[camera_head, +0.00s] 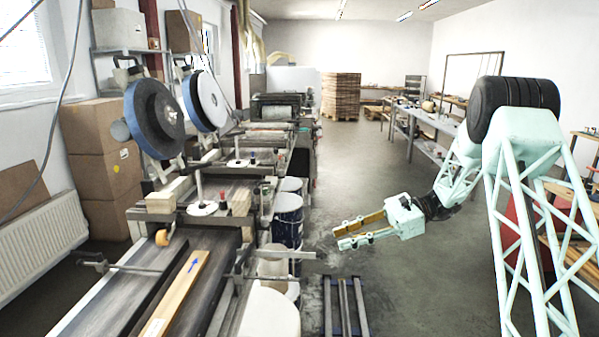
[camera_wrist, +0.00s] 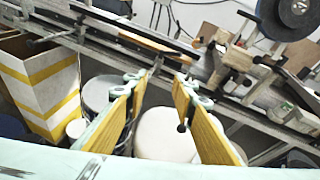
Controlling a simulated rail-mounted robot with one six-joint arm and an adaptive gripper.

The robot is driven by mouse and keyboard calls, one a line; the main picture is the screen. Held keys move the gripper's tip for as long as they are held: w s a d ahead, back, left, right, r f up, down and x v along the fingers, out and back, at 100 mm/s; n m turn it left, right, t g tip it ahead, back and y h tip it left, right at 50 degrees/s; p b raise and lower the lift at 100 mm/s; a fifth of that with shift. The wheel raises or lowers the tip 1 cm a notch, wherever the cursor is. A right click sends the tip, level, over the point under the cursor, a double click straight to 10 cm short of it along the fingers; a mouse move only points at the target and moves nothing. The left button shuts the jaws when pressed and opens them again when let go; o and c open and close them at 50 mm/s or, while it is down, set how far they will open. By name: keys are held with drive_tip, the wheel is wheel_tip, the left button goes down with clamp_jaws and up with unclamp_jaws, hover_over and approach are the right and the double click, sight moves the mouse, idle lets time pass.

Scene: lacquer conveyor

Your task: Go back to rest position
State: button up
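My gripper (camera_head: 338,237) hangs in free air over the aisle, right of the conveyor, and points left toward it. In the wrist view its two yellow-padded fingers stand apart with nothing held between them (camera_wrist: 159,78). A light wooden plank with a blue arrow (camera_head: 178,294) lies lengthwise on the dark conveyor (camera_head: 108,296) at the lower left. The plank is well apart from my gripper. A wooden strip on the conveyor also shows at the top of the wrist view (camera_wrist: 158,42).
Drums (camera_head: 287,220) and a white round lid (camera_head: 270,312) stand along the conveyor's near side. A low metal rack (camera_head: 345,305) lies on the floor below my gripper. A cardboard box with yellow stripes (camera_wrist: 42,80) is at left in the wrist view. The aisle floor (camera_head: 360,170) behind is clear.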

drive_tip(key=s+a+r+n+h, duration=0.1)
drive_tip(key=s+r+n+h, duration=0.15)
drive_tip(key=s+r, duration=0.5)
drive_tip(key=s+a+r+n+h, duration=0.1)
drive_tip(key=s+r+n+h, duration=0.2)
drive_tip(key=s, duration=0.8)
drive_tip(key=s+r+n+h, duration=0.2)
drive_tip(key=s+r, duration=0.5)
drive_tip(key=s, duration=0.2)
drive_tip(key=s+d+r+n+t+h, duration=0.1)
drive_tip(key=s+d+n+t+h, duration=0.1)
drive_tip(key=s, duration=1.2)
drive_tip(key=s+d+r+n+t+h, duration=0.1)
drive_tip(key=s+d+n+t+h, duration=0.2)
drive_tip(key=s, duration=1.1)
drive_tip(key=shift+d+n+t+h, duration=0.3)
drive_tip(key=shift+d+n+h, duration=0.7)
drive_tip(key=shift+d, duration=0.9)
drive_tip(key=shift+r, duration=0.1)
